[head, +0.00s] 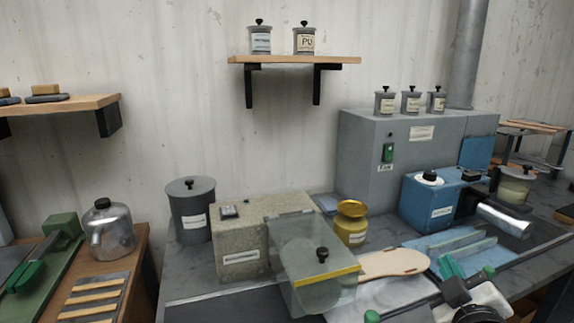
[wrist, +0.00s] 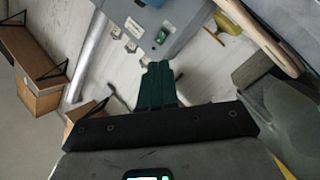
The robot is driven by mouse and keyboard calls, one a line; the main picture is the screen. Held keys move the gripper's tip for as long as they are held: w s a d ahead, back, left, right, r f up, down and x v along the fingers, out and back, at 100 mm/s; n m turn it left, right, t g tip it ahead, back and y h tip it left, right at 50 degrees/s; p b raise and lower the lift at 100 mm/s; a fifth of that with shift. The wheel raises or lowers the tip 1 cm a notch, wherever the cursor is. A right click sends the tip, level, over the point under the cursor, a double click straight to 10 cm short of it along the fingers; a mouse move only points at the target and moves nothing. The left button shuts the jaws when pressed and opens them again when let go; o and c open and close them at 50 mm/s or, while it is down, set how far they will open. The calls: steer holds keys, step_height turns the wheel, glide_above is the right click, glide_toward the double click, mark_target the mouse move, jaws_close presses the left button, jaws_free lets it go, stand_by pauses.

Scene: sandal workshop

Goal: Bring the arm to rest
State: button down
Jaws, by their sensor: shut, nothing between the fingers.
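My gripper (wrist: 157,68) shows in the wrist view as two teal fingers pressed together on a dark mount, with nothing between them. In the head view, the teal fingers (head: 447,264) are at the lower right, above the workbench, with dark and grey parts of my arm behind them. They appear just right of a pale sole-shaped board (head: 394,264) and in front of a light blue tray (head: 500,256). Whether the fingers touch anything below cannot be told.
A clear box with a yellow strip (head: 312,279), a speckled box (head: 240,250), a brass pot (head: 351,224) and a blue machine (head: 425,203) stand on the grey bench (head: 190,277). A grey cabinet (head: 362,160) stands behind. A wall shelf (head: 290,60) hangs above; the air before the wall is open.

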steer(key=s+f+m+g+y, duration=0.15)
steer(key=s+f+g, duration=0.35)
steer(key=f, duration=0.5)
steer(key=s+f+m+g, duration=0.3)
steer(key=s+f, duration=0.4)
steer(key=f, duration=0.4)
steer(key=s+f+g, duration=0.2)
steer(key=s+f, duration=0.1)
steer(key=s, duration=0.4)
steer(key=s+f+m+g+y, duration=0.1)
steer(key=s+f+g, duration=0.2)
steer(key=s, duration=0.4)
steer(key=s+f+m+g+y+p, duration=0.1)
steer(key=s+f+g, duration=0.2)
steer(key=s+f, duration=0.2)
steer(key=s+a, duration=0.1)
steer(key=s, duration=0.2)
steer(key=c, duration=1.9)
jaws_free()
steer(key=shift+m, duration=0.25)
